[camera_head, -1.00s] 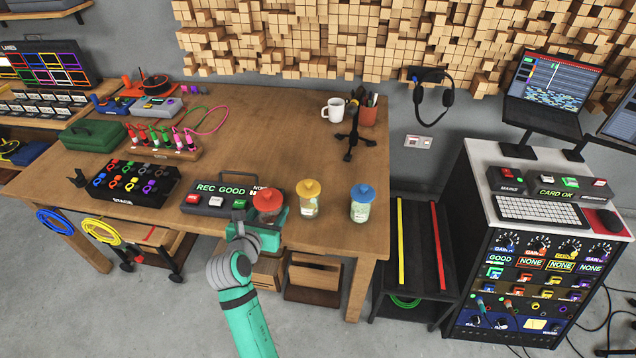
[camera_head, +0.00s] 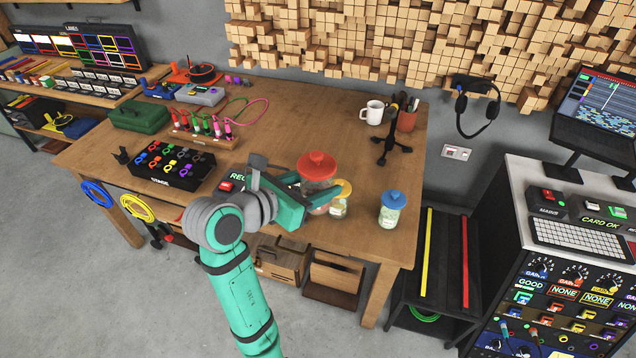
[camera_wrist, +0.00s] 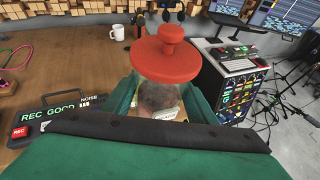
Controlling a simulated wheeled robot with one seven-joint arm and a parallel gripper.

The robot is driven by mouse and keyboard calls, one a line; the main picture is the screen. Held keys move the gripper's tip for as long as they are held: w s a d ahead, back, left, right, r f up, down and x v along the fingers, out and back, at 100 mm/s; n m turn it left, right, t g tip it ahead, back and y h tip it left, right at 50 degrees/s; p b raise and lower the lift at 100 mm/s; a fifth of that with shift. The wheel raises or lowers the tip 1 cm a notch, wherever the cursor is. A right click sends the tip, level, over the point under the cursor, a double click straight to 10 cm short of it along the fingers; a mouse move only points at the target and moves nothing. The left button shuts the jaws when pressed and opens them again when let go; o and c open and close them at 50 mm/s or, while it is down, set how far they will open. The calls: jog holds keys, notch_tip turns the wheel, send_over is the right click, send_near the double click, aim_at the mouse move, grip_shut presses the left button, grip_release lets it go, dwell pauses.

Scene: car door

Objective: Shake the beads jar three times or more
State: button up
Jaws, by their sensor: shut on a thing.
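A clear jar with a red lid (camera_head: 317,166) is held in my gripper (camera_head: 312,197), above the front of the wooden table (camera_head: 290,125). In the wrist view the red-lidded jar (camera_wrist: 165,60) stands between the two green fingers, with brownish contents behind the glass; its label is mostly hidden. My gripper is shut on this jar. A yellow-lidded jar (camera_head: 340,205) stands just behind and right of it, partly covered. A blue-lidded jar (camera_head: 393,209) with pale contents stands apart to the right. Which jar holds the beads I cannot tell for certain.
The REC GOOD box (camera_wrist: 58,113) lies left of the held jar. A white mug (camera_head: 372,112) and a small black stand (camera_head: 391,140) are toward the back right. A black cable box (camera_head: 172,166) sits left. A computer rack (camera_head: 560,240) stands right.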

aim_at(317, 213)
jog(key=shift+s+r, duration=0.15)
jog(key=shift+s, duration=0.1)
jog(key=shift+f, duration=0.2)
notch_tip(317, 213, down, 9)
jog(key=shift+f, duration=0.2)
jog(key=a, duration=0.5)
dwell(0.4)
jog(key=shift+d, duration=0.1)
